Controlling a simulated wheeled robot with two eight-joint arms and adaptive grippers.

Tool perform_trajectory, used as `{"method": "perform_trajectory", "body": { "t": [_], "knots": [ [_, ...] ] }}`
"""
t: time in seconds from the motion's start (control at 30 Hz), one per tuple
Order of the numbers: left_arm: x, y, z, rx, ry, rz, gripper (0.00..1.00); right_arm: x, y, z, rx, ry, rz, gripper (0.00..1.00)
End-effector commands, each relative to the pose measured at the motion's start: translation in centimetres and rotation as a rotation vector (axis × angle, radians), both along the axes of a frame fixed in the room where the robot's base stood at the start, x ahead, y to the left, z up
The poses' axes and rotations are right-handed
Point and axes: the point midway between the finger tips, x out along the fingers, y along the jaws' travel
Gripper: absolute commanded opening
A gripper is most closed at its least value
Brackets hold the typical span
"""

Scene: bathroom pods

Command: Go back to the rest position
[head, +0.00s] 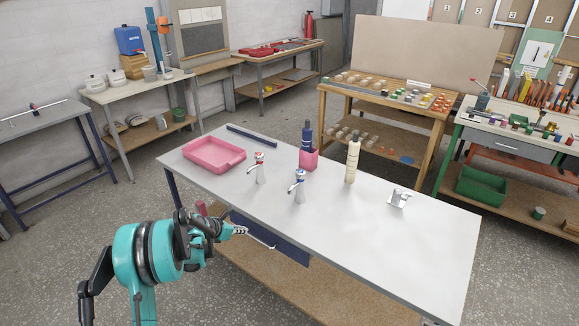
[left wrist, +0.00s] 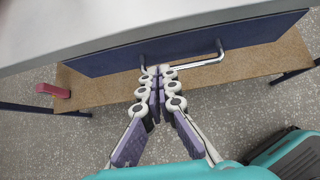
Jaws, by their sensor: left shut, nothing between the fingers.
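My left gripper (head: 242,231) is in front of the near side of the white table (head: 330,250), below its top. Its fingers are shut with nothing between them. In the left wrist view the closed fingertips (left wrist: 159,71) overlap the left end of the metal bar handle (left wrist: 200,60) on the dark blue drawer front (left wrist: 110,58). I cannot tell whether they touch the handle. The drawer front also shows in the head view (head: 285,248), under the tabletop. My right gripper is not in view.
The tabletop holds a pink tray (head: 215,154), two taps (head: 258,168), a pink cup (head: 308,159) with a dark blue bottle, a cream bottle (head: 352,160) and a small white holder (head: 399,198).

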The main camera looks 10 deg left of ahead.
Motion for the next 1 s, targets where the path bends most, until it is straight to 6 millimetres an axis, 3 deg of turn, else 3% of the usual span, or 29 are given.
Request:
{"method": "perform_trajectory", "body": {
  "t": [0.17, 0.37, 0.5, 0.7, 0.83, 1.0],
  "knots": [
    [-0.7, -1.4, 2.1, 0.084, -0.016, -0.076, 0.00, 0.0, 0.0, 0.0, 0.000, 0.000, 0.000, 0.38],
    [-4.6, -6.1, 8.9, 0.405, -0.078, -0.380, 0.00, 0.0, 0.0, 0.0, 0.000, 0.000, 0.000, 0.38],
    [-8.9, -9.5, 13.2, 0.665, -0.131, -0.642, 0.00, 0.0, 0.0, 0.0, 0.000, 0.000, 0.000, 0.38],
    [-16.4, -13.6, 17.3, 1.022, -0.206, -1.032, 0.00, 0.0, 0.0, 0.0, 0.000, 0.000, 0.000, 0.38],
    [-21.7, -15.5, 18.6, 1.246, -0.254, -1.297, 0.00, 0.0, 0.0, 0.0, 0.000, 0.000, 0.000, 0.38],
    [-28.4, -17.2, 18.8, 1.524, -0.316, -1.646, 0.00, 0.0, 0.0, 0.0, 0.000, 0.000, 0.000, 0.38]
  ]
}}
